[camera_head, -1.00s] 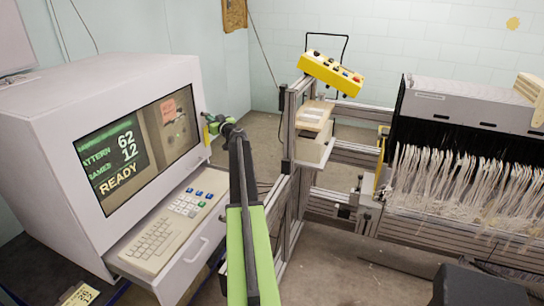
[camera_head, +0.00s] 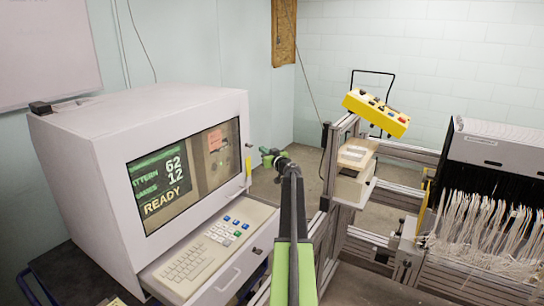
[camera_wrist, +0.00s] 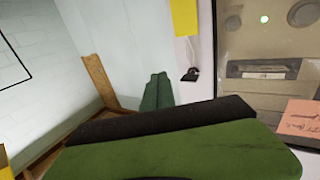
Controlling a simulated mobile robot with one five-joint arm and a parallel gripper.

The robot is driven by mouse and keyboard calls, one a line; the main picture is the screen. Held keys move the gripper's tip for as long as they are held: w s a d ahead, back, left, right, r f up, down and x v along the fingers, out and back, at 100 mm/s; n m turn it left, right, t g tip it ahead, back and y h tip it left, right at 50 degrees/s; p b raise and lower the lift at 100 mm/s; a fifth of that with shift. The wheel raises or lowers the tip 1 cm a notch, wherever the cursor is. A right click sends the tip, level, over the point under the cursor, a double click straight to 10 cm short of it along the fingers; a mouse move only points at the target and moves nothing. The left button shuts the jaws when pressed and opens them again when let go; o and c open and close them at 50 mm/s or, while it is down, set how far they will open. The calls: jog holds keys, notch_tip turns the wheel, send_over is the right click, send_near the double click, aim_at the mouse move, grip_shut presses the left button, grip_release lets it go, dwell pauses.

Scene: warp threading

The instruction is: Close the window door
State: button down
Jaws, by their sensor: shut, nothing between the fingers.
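The window door (camera_head: 208,150) is on the front of a white console (camera_head: 75,165), right of its green-lettered screen. A pink note shows behind or on its pane. Whether the door sits flush is unclear. A small dark knob (camera_head: 250,146) and a yellow strip (camera_head: 249,166) are at its right edge. My gripper (camera_head: 270,157) is shut and empty, a little right of that edge, seemingly apart from it. In the wrist view, my green fingers (camera_wrist: 157,92) point ahead, left of the white frame with the dark knob (camera_wrist: 190,74) and the yellow strip (camera_wrist: 185,17); the pane is at the right.
A pulled-out keyboard drawer (camera_head: 215,258) juts from the console below the screen. A metal frame with a yellow button box (camera_head: 376,112) and a loom with white threads (camera_head: 490,230) stand at the right. Some floor is free between console and frame.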

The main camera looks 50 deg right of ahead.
jog(key=s, duration=0.8)
jog(key=shift+s+d+f, duration=0.25)
jog(key=shift+s+d, duration=0.15)
